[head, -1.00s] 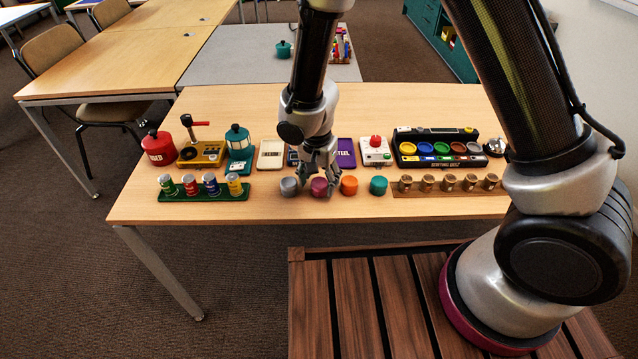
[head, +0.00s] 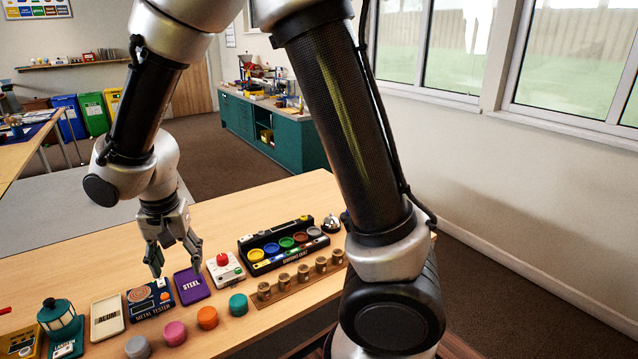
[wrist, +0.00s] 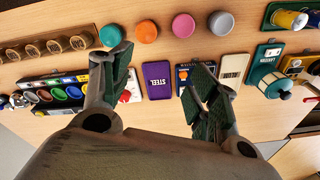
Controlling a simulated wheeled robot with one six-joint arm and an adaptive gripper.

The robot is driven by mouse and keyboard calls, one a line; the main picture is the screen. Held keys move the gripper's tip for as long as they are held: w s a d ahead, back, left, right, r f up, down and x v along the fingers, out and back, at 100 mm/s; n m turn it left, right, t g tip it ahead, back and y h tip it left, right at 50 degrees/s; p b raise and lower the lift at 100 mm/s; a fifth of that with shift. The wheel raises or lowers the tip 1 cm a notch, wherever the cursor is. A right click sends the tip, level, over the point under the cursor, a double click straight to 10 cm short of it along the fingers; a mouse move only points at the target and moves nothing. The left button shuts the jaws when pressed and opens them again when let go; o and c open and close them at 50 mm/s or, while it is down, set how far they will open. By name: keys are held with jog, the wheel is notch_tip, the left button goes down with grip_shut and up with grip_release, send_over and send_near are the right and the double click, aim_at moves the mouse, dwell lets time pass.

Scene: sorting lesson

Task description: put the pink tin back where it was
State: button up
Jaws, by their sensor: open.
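The pink tin (head: 175,333) stands upright on the table in a row, between a grey tin (head: 138,347) and an orange tin (head: 207,317), with a teal tin (head: 238,304) beyond the orange one. The pink tin also shows at the top of the wrist view (wrist: 183,25), apart from my fingers. My gripper (head: 176,264) is open and empty, raised above the table behind the row, near the purple STEEL card (head: 192,286). In the wrist view my spread fingers (wrist: 158,62) have that card between them.
A metal tester (head: 151,298) and an ALUM card (head: 107,318) lie left of the STEEL card. A white box with a red button (head: 225,269) and a black sorting tray (head: 284,262) stand to the right. Several small brown cups sit on a wooden strip (head: 262,304). A teal lantern (head: 59,318) is at left.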

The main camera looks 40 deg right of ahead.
jog(key=s+d+r+n+t, duration=0.1)
jog(key=d+r, duration=0.8)
jog(key=d, duration=0.2)
jog(key=s+d+r+n+t, duration=0.1)
jog(key=s+d+r, duration=0.3)
jog(key=s+d, duration=0.4)
jog(key=s+d+r+n+t, duration=0.1)
jog(key=s+d+r+n, duration=0.2)
jog(key=s+d+r, duration=0.2)
jog(key=s+d, duration=0.3)
jog(key=shift+d, duration=0.35)
